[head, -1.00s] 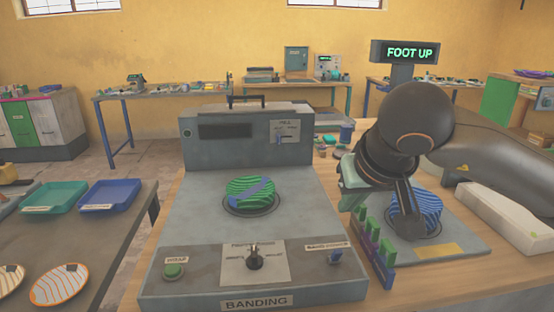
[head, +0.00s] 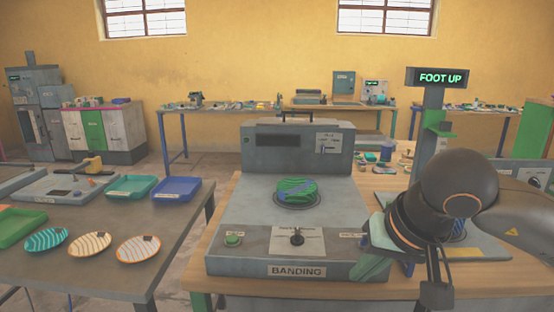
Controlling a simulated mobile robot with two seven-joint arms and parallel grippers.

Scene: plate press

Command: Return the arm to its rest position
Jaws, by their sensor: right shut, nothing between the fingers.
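My right arm comes in from the right, its wrist bent down. My right gripper (head: 436,288) is shut and empty, low at the front right, in front of the banding machine's right corner and the bench edge. My left gripper is out of view.
A dark table (head: 120,280) at the left holds several striped plates (head: 139,249), a teal tray (head: 131,197), a blue tray (head: 176,198) and a green tray (head: 20,238). Floor shows between this table and the bench. Cabinets and work tables line the back wall.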

